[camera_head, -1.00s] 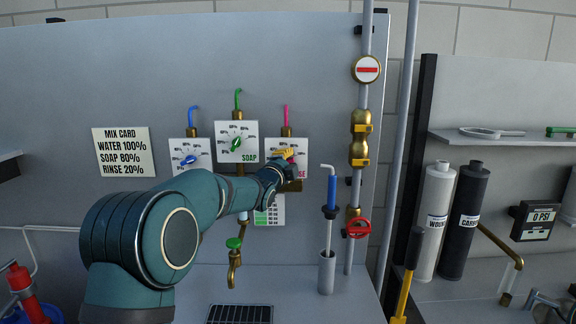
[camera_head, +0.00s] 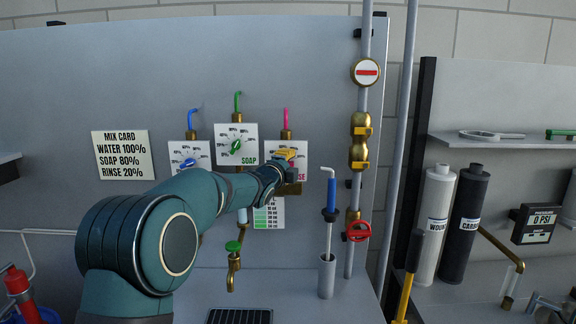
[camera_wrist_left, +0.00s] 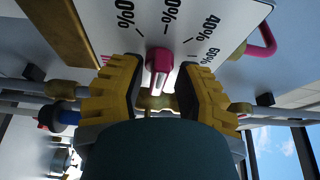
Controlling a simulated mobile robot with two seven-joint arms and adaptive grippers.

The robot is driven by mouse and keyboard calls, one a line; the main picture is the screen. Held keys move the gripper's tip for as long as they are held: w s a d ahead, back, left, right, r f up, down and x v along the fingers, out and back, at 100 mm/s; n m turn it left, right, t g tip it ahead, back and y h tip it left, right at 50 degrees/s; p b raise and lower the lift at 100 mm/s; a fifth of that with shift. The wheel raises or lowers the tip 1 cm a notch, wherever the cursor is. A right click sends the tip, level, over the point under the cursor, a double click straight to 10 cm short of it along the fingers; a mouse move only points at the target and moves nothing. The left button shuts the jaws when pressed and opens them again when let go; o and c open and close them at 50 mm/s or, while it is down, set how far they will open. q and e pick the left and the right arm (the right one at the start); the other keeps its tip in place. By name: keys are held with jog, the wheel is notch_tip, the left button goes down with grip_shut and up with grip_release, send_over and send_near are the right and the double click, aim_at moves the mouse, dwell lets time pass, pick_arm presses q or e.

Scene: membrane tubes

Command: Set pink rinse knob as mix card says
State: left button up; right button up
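The mix card (camera_head: 122,155) on the left of the wall panel reads water 100%, soap 80%, rinse 20%. The rinse dial plate (camera_head: 299,148) has a pink tube above it and is partly hidden by my left gripper (camera_head: 288,156). In the left wrist view, the pink knob (camera_wrist_left: 158,62) stands between the two yellow fingers of my left gripper (camera_wrist_left: 158,88), with a gap on each side. The fingers are open. Printed percentages show around the knob; I cannot tell which one it points to. My right gripper is not in view.
The soap dial (camera_head: 236,145) with a green knob and the water dial (camera_head: 188,161) with a blue knob sit left of the rinse dial. A vertical pipe with a red valve wheel (camera_head: 358,230) stands to the right. A green-handled tap (camera_head: 233,256) is below.

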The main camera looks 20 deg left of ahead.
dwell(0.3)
pick_arm(q)
jog(key=s+a, duration=0.1)
jog(key=s, duration=1.1)
jog(key=shift+a, duration=0.15)
jog(key=shift+w, duration=0.1)
